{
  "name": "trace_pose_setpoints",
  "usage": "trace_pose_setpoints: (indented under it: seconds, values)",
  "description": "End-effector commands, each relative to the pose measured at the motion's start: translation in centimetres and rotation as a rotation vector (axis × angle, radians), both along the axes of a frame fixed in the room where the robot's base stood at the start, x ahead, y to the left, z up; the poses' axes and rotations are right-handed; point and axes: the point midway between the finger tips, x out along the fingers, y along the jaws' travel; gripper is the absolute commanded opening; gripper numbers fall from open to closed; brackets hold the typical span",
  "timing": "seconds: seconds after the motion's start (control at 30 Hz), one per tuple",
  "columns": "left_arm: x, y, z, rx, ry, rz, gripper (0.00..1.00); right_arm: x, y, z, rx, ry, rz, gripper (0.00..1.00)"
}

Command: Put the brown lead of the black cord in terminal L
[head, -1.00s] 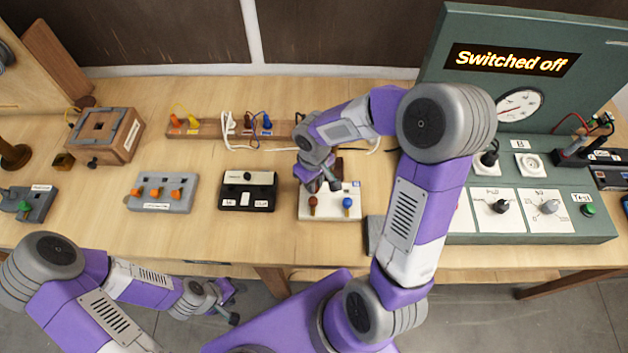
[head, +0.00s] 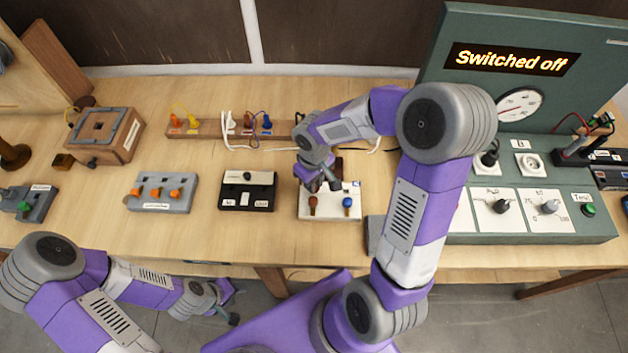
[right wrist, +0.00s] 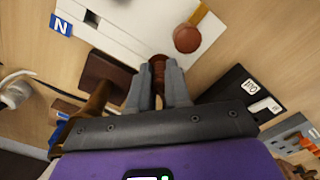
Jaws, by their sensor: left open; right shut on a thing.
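The white terminal block (head: 330,212) stands mid-table with a brown screw knob (head: 313,203) and a blue one (head: 347,203). The right wrist view shows the brown knob (right wrist: 187,38) and a blue N tag (right wrist: 60,25); an L mark is not readable. My right gripper (head: 333,184) is over the block's back part. In the right wrist view its fingers (right wrist: 157,85) are shut on a small brown piece (right wrist: 157,68), apparently the brown lead, at the block's edge. Whether its tip is inside a terminal is hidden. My left gripper (head: 233,304) is open and empty, off the table's front edge.
A black-and-white switch box (head: 247,191) and a grey block with orange levers (head: 160,192) stand left of the terminal block. A wooden rack (head: 205,129) holds coloured leads behind. The green test panel (head: 550,230) reads "Switched off" at right.

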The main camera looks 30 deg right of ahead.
Motion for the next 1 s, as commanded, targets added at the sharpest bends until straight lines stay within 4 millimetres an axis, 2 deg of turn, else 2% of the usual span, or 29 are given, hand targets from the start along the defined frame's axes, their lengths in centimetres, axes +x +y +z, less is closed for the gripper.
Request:
trace_pose_setpoints:
  seconds: [0.87, 0.9, 1.0]
  values:
    - [0.0, 0.0, -1.0, 0.0, 0.0, 0.0, 0.43, 0.0, 0.0, -1.1, 0.0, 0.0, 0.0, 0.0]
    - [0.0, 0.0, -1.0, 0.0, 0.0, 0.0, 0.43, 0.0, 0.0, -1.1, 0.0, 0.0, 0.0, 0.24]
    - [0.0, 0.0, -1.0, 0.0, 0.0, 0.0, 0.43, 0.0, 0.0, -1.0, 0.0, 0.0, 0.0, 0.39]
